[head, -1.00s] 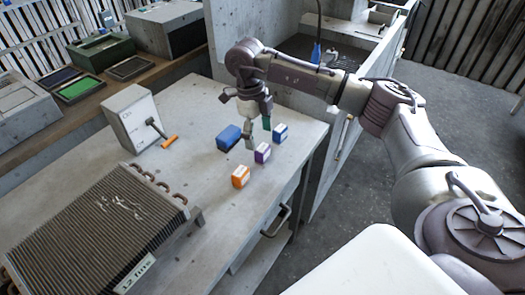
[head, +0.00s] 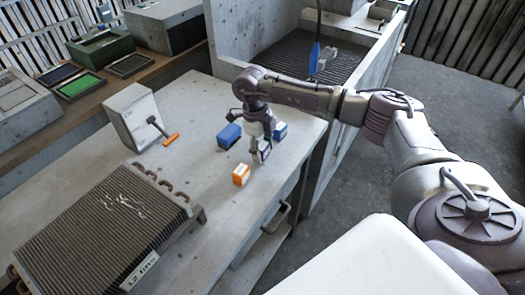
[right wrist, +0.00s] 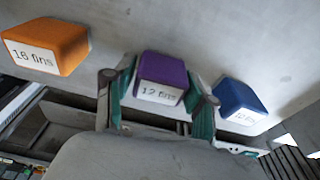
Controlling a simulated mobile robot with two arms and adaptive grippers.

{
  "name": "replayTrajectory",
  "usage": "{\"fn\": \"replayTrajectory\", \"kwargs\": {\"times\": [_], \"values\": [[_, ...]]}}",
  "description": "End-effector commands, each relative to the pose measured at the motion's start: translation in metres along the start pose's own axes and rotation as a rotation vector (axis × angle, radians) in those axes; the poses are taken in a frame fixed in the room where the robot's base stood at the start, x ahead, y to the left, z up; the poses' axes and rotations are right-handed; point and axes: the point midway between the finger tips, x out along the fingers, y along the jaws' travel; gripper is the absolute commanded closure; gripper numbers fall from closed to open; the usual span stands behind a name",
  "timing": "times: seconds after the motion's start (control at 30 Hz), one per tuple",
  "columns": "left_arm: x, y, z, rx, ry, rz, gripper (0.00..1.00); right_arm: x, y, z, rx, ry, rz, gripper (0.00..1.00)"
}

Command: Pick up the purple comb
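The purple comb (right wrist: 161,80), a small block labelled "12 fins", stands on the grey table. In the right wrist view it lies between the two teal-padded fingers of my right gripper (right wrist: 160,100). The fingers look spread around it, one on each side; contact is not clear. In the head view my right gripper (head: 260,148) reaches down at the comb (head: 265,153) and hides part of it. My left gripper is not in view.
An orange block (head: 241,175) labelled "16 fins" and a blue block (head: 280,130) stand close on either side. A larger blue block (head: 229,135) is behind.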

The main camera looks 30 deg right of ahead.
Motion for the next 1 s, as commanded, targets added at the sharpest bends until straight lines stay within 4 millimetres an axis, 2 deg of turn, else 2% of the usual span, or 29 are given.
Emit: {"fn": "replayTrajectory", "kwargs": {"times": [0.03, 0.2, 0.23, 0.57, 0.73, 0.83, 1.0], "values": [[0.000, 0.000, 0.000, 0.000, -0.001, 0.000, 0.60, 0.000, 0.000, 0.000, 0.000, 0.000, 0.000, 0.58], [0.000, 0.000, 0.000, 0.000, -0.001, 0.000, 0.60, 0.000, 0.000, 0.000, 0.000, 0.000, 0.000, 0.86], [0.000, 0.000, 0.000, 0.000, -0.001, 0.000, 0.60, -0.001, 0.000, 0.000, 0.000, -0.001, 0.000, 0.89], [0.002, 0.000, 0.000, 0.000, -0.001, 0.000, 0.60, -0.004, 0.000, 0.000, 0.000, -0.002, 0.000, 0.89], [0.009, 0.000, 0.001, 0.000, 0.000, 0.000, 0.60, -0.021, -0.001, -0.002, 0.000, -0.005, -0.002, 0.89], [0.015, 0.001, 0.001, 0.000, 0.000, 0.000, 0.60, -0.040, -0.001, -0.005, 0.001, -0.006, -0.002, 0.89], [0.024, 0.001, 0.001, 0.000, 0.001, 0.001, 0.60, -0.055, -0.002, -0.049, 0.002, -0.002, -0.003, 0.89]]}}
